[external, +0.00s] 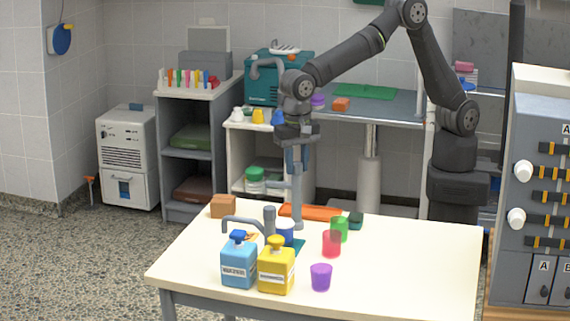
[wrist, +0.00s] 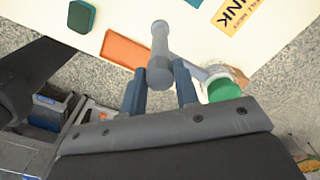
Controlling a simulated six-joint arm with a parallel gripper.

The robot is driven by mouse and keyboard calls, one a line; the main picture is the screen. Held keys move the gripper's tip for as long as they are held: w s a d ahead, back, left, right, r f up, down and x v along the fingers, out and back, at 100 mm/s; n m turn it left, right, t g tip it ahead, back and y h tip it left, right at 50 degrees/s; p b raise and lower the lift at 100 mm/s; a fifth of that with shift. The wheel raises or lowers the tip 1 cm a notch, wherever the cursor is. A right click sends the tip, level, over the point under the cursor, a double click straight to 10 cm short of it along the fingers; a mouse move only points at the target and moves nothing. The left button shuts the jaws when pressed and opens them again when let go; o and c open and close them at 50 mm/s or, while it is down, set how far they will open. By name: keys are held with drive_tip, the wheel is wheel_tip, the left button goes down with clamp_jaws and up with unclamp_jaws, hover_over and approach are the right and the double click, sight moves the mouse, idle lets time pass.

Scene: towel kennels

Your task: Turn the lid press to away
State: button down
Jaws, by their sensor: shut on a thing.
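My gripper (external: 297,170) points down over the back of the table, its blue fingers shut on a grey rod (external: 297,205). In the wrist view the rod (wrist: 158,42) sits between the fingertips (wrist: 158,68), its rounded end towards me. A grey post (external: 269,219) with a bent arm (external: 240,221) stands left of the rod and looks like the lid press; its arm reaches left. I cannot tell whether the rod is joined to it.
Blue (external: 239,264) and yellow (external: 276,269) pump bottles stand in front. Purple (external: 321,277), red (external: 332,244) and green (external: 340,229) cups stand right. An orange tray (wrist: 125,52), dark green block (wrist: 82,15) and brown block (external: 222,206) lie near the back edge. The table's right side is clear.

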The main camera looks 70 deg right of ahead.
drive_tip(key=c, duration=1.1)
unclamp_jaws()
wheel_tip(320, 180, up, 18)
drive_tip(key=shift+f, duration=0.25)
wheel_tip(320, 180, down, 18)
drive_tip(key=shift+r, duration=0.25)
idle(0.4)
